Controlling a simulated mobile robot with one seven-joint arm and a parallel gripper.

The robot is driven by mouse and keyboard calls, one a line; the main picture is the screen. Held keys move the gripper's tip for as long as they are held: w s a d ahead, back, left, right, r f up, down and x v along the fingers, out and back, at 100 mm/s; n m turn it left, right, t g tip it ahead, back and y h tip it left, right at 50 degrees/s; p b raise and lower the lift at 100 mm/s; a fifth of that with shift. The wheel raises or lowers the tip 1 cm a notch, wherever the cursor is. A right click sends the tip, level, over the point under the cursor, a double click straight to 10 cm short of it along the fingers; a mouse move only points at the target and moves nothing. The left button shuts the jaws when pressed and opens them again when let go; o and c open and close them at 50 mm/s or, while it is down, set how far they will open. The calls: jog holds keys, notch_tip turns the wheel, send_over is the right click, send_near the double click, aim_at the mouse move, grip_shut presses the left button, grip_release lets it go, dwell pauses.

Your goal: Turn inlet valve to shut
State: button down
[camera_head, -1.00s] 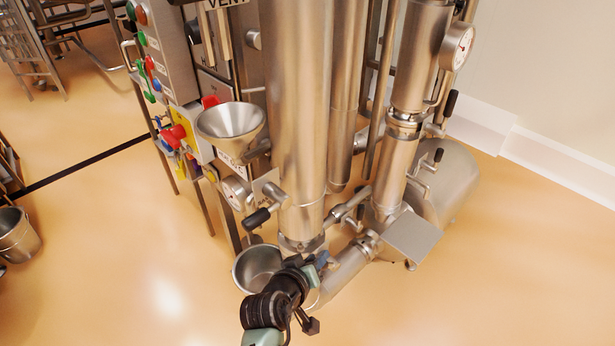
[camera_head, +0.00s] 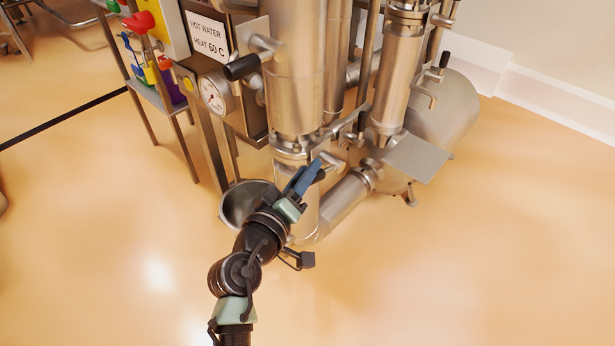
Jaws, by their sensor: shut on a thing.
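My gripper (camera_head: 308,178) has blue fingers and is at the lower part of the steel column, in the middle of the view. It is shut on a small valve handle (camera_head: 321,175) with a dark grip, whose steel stem (camera_head: 335,160) runs to the pipework just right of the column. The fingers hide most of the grip. No label shows on this valve, so the picture does not confirm it as the inlet valve.
A steel bowl (camera_head: 243,203) sits left of my gripper. Another black-handled valve (camera_head: 242,67) juts out above. A slanted pipe (camera_head: 343,203) and flat plate (camera_head: 416,158) are at the right. The floor in front is clear.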

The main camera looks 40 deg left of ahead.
jog(key=f+t+b, duration=0.1)
jog(key=b, duration=0.5)
jog(key=f+n+t+y+b, duration=0.1)
jog(key=b, duration=0.4)
jog(key=f+t+b, duration=0.2)
jog(key=b, duration=0.4)
jog(key=shift+s+f+b, duration=0.1)
jog(key=shift+s+b, duration=0.25)
jog(key=shift+s, duration=0.05)
jog(key=shift+f+n+t+y+b, duration=0.3)
jog(key=shift+f+n+b, duration=0.1)
jog(key=shift+b, duration=0.75)
jog(key=c, duration=0.7)
grip_release()
jog(key=shift+o, duration=0.2)
jog(key=shift+r, duration=0.15)
jog(key=shift+a+r, duration=0.1)
jog(key=shift+r, duration=0.05)
jog(key=v, duration=1.3)
